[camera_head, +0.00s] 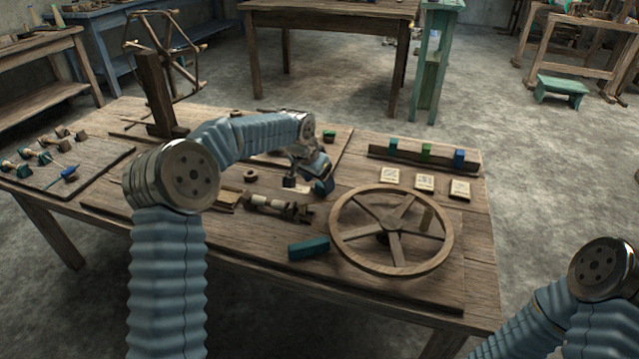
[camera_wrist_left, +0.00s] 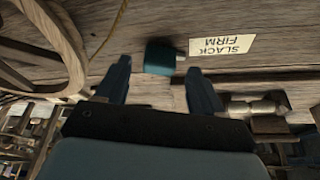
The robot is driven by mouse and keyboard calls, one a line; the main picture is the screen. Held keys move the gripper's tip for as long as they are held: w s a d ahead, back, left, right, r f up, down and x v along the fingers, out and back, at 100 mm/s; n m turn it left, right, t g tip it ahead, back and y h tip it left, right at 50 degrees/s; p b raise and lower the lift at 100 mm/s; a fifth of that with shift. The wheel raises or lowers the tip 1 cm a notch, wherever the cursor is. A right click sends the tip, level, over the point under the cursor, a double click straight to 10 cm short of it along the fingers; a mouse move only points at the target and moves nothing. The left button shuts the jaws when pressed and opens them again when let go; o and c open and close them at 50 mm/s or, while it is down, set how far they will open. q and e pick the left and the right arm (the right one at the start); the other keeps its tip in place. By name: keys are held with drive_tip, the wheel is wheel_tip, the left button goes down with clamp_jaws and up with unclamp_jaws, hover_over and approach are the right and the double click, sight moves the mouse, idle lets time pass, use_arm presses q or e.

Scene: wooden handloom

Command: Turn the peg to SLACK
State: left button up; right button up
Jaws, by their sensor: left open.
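In the left wrist view a teal block, which looks like the peg (camera_wrist_left: 160,57), shows between and beyond my fingertips. A pale label reading SLACK and FIRM (camera_wrist_left: 222,45) lies beside it, upside down in that view. My left gripper (camera_wrist_left: 158,85) is open and empty, its fingers apart with the block in the gap; I cannot tell whether they touch it. In the head view my left gripper (camera_head: 312,178) hangs over the table behind the spindle and partly hides what is under it. My right gripper is not in view.
The wooden wheel (camera_head: 391,268) lies right of my left gripper, and the spindle with bobbins (camera_head: 278,208) is just in front. A teal block (camera_head: 308,248) lies near the front. A rack with coloured blocks (camera_head: 424,156) and several pale cards (camera_head: 425,183) stand at the right.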

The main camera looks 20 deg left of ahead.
use_arm(q)
drive_tip(key=v, duration=1.1)
drive_tip(key=shift+s+r, duration=0.25)
drive_tip(key=shift+r, duration=0.1)
